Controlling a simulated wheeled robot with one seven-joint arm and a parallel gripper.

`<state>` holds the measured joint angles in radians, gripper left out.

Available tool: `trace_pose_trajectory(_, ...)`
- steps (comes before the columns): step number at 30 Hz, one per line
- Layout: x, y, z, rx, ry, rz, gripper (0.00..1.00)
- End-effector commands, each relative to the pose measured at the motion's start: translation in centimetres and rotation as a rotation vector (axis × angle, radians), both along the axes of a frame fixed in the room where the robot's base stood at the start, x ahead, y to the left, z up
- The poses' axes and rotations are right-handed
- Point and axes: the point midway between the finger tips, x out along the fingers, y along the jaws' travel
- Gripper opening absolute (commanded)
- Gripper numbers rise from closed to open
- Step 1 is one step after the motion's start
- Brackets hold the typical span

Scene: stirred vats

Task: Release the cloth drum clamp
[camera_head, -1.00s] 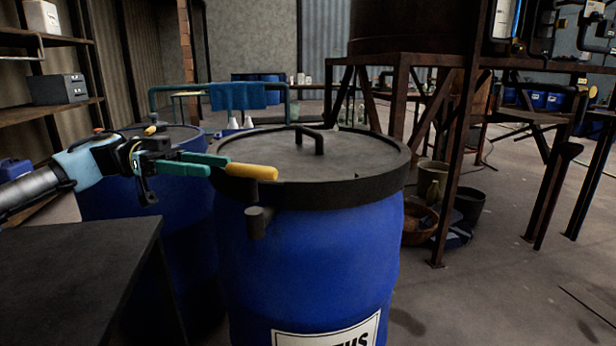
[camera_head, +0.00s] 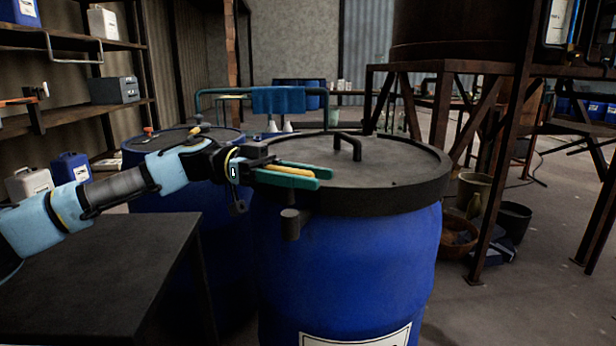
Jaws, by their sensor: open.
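A large blue drum (camera_head: 345,270) stands in front of me with a dark lid (camera_head: 375,165) and a dark clamp ring (camera_head: 400,198) around its rim. A yellow clamp lever (camera_head: 290,171) lies along the near left of the rim. My gripper (camera_head: 324,178) comes in from the left, its green fingers on either side of the lever and reaching past its tip. The jaws are open; whether a finger touches the lever I cannot tell. The gripper hides the lever's left end. A blue cloth (camera_head: 275,99) hangs on a rail behind the drum.
A second blue drum (camera_head: 150,150) stands behind my arm, close to the first. A dark table (camera_head: 90,280) fills the lower left, with shelves (camera_head: 75,115) beyond it. A rusty steel frame (camera_head: 505,170) and several pots stand to the right. Floor is open at lower right.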

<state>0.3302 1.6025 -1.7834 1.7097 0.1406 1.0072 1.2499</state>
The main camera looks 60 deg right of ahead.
Motion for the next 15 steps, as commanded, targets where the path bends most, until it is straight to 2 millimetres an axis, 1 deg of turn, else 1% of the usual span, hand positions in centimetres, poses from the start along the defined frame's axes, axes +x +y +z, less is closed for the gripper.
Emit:
trace_pose_trajectory(6,-0.05,-0.01,0.00,0.000,0.000,0.000,0.57)
trace_pose_trajectory(8,-0.04,0.00,0.00,0.000,0.000,0.000,0.51)
trace_pose_trajectory(15,-0.03,0.00,0.00,0.000,0.000,0.000,0.24)
